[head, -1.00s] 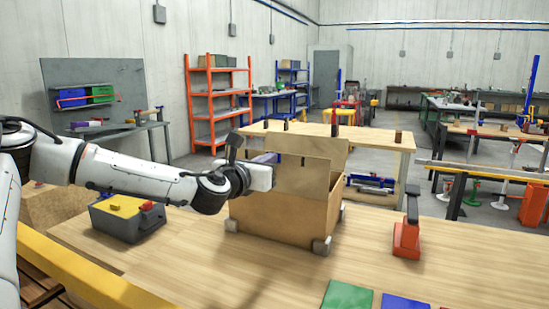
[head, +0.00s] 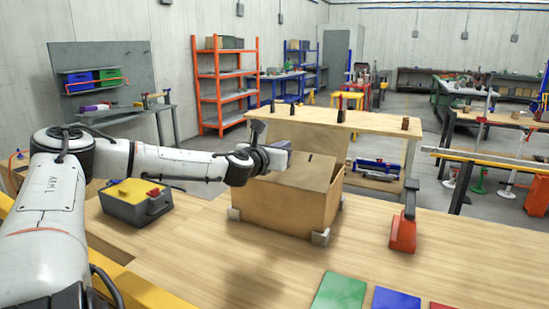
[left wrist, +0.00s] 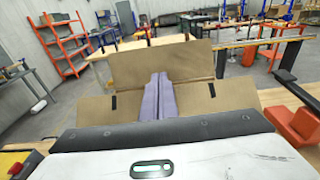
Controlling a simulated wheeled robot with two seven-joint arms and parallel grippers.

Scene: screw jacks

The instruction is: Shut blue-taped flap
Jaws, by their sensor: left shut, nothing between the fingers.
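An open-topped cardboard box (head: 275,212) stands on the wooden table. Its far flap (head: 312,135) stands up; it also shows upright in the left wrist view (left wrist: 185,68). A nearer flap (head: 308,173) with a small dark mark leans over the opening. I cannot make out blue tape on any flap. My left gripper (head: 284,154) is shut and empty at the top left of the box, over its opening. Its lavender fingers (left wrist: 158,98) lie together in the left wrist view, pointing toward the far flap. My right gripper is not in view.
A grey box with a yellow top (head: 137,202) stands left of the cardboard box. An orange screw jack (head: 403,232) stands to its right. Green (head: 340,292) and blue (head: 397,302) mats lie at the front. Bare table separates them from the box.

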